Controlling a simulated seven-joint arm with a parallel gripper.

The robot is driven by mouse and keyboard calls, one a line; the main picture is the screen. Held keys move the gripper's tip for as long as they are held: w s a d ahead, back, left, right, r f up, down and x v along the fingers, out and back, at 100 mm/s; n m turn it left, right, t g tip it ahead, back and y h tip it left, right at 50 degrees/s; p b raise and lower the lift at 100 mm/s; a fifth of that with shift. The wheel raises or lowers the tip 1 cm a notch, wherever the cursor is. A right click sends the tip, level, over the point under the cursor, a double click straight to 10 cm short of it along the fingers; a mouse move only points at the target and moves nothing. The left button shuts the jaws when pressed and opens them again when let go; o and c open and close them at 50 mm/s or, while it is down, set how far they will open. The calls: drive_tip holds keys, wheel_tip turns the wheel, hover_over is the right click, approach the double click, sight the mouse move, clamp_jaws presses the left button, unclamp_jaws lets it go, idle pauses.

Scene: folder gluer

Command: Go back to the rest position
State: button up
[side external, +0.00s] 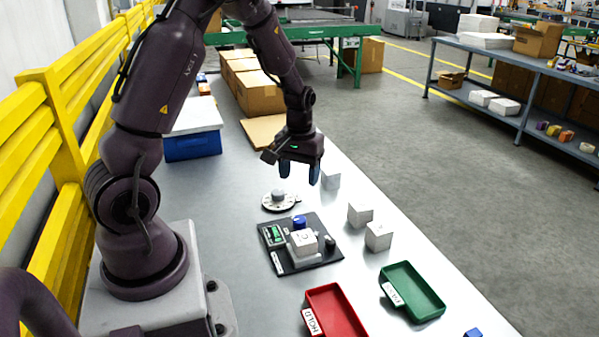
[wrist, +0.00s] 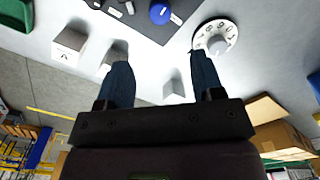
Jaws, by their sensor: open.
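My gripper (side external: 299,172) is open and empty, with its blue fingertips pointing down above the table near the round dial (side external: 279,200). In the wrist view my gripper (wrist: 160,85) shows two blue fingers spread apart with nothing held between them. The dial, white with a grey knob, also shows in the wrist view (wrist: 227,30) beyond the right finger. A white box (side external: 331,179) stands on the table just right of the fingers in the side view. Two more white boxes, one nearer (side external: 378,236) and one behind it (side external: 360,214), stand to the right of the black panel.
The black panel (side external: 277,262) carries a white block, a blue knob and a green display. A red HOLD tray (side external: 346,311) and a green tray (side external: 425,291) lie at the front. Cardboard boxes (side external: 262,94) and a blue bin (side external: 193,146) stand behind. A yellow fence (side external: 60,120) runs along the left.

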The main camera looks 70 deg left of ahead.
drive_tip(key=s+d+r+m+t, duration=0.2)
drive_tip(key=s+d+r+m, duration=0.2)
drive_tip(key=d+r, duration=0.5)
drive_tip(key=s+d+r+m+t, duration=0.3)
drive_tip(key=s+d+r+m, duration=0.2)
drive_tip(key=s+d+r, duration=0.3)
wheel_tip(320, 180, up, 4)
drive_tip(key=shift+d+f+t, duration=0.2)
drive_tip(key=shift+d+t, duration=0.1)
drive_tip(key=shift+d, duration=0.8)
